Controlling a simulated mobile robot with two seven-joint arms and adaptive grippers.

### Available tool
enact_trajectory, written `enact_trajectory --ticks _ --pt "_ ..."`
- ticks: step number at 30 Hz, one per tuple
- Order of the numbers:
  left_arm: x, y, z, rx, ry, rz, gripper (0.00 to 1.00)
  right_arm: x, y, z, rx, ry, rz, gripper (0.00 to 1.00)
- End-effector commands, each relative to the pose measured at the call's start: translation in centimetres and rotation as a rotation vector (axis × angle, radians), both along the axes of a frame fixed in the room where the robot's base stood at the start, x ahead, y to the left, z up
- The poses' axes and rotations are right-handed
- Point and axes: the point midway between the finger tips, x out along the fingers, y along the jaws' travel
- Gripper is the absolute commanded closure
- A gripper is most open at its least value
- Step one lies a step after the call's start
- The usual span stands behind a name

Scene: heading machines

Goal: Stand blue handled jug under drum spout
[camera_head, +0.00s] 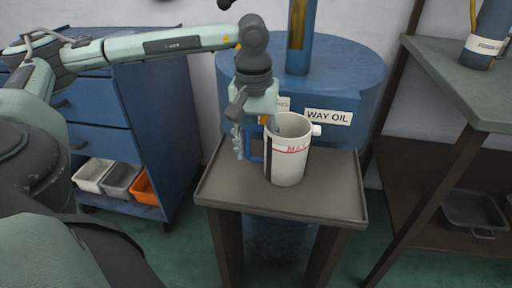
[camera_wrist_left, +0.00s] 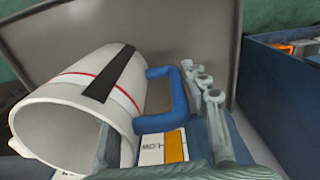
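The white jug (camera_head: 296,160) stands upright on a grey tray-topped stand (camera_head: 310,205) in front of the drum. It has a red line, a black strip and a pouring lip on the right. Its blue handle (camera_head: 256,151) faces left; the handle also shows in the wrist view (camera_wrist_left: 178,100). My left gripper (camera_head: 254,143) points down, its fingers apart on either side of the handle, one at the jug's mouth; I cannot tell whether they touch it. The blue drum (camera_head: 372,75) carries a WAY OIL label. Its spout cannot be made out. My right gripper is out of view.
A blue drawer cabinet (camera_head: 155,110) with small bins stands left. A workbench (camera_head: 465,85) with a blue container (camera_head: 488,35) stands right, a dark tray (camera_head: 474,210) on its lower shelf. The stand has a low rim and bare room at its front and right.

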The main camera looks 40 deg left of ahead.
Motion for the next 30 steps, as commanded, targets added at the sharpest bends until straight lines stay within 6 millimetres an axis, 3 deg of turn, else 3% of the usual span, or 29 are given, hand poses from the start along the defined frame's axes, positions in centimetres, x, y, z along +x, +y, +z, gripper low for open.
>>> enact_trajectory --ticks 3,13,15,30 --pt "0.0 0.0 0.0 0.000 0.000 0.000 0.40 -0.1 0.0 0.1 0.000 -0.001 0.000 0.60" --pt "0.0 0.0 0.4 0.001 -0.001 0.000 0.40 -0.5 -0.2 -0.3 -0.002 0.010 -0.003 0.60" --pt "0.1 0.0 0.8 -0.001 -0.003 0.000 0.40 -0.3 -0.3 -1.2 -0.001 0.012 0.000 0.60" --pt "-0.1 0.1 10.6 -0.001 -0.003 -0.002 0.40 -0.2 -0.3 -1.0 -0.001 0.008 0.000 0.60"
